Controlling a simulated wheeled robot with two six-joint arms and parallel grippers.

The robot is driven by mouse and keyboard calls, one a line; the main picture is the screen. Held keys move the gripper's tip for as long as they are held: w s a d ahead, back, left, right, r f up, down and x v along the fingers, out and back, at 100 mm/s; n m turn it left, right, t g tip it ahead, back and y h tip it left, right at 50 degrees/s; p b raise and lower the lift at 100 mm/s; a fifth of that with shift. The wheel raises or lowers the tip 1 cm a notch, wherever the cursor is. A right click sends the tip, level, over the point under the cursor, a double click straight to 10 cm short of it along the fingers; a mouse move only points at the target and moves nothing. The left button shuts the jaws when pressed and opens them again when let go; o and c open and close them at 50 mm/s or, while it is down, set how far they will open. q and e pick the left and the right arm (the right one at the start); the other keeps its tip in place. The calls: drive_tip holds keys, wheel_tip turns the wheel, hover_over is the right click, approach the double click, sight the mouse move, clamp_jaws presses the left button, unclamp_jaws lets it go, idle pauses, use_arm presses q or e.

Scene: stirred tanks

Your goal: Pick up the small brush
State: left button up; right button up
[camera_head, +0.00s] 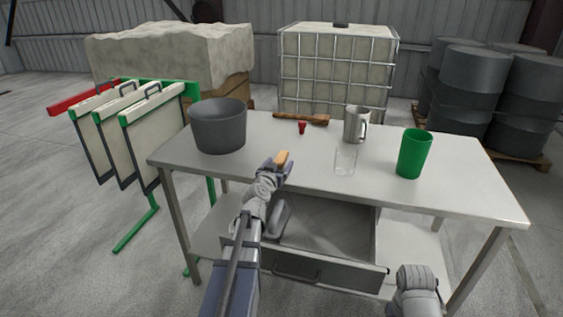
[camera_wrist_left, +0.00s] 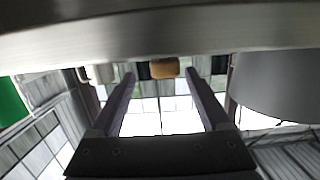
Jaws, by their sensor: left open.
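A small tan block-like thing, which I take to be the small brush (camera_head: 282,157), is near the front edge of the grey table, at the tip of my left gripper (camera_head: 276,166). In the left wrist view, which is upside down, the brush (camera_wrist_left: 165,69) shows between and beyond the two fingertips. My left gripper (camera_wrist_left: 160,76) is open, with clear space between its fingers; its contact with the brush cannot be made out. My right gripper (camera_head: 418,282) is low at the right, in front of the table; its fingers cannot be made out.
The table (camera_head: 240,172) carries a dark grey bucket (camera_head: 219,128), a brown-handled tool (camera_head: 300,118), a small red piece (camera_head: 302,128), a metal mug (camera_head: 356,124), a clear glass (camera_head: 345,160) and a green cup (camera_head: 414,153). An open drawer (camera_head: 325,270) juts out below.

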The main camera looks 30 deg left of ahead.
sight(281, 156)
use_arm(q)
drive_tip(key=shift+a+f+b+x, duration=0.15)
drive_tip(key=shift+b+x, duration=0.15)
drive_tip(key=shift+x, duration=1.15)
drive_tip(key=shift+a+f+b+x, duration=0.15)
drive_tip(key=shift+b+x, duration=0.15)
drive_tip(key=shift+x, duration=1.15)
drive_tip(key=shift+s+r, duration=0.15)
drive_tip(key=shift+s, duration=0.1)
clamp_jaws()
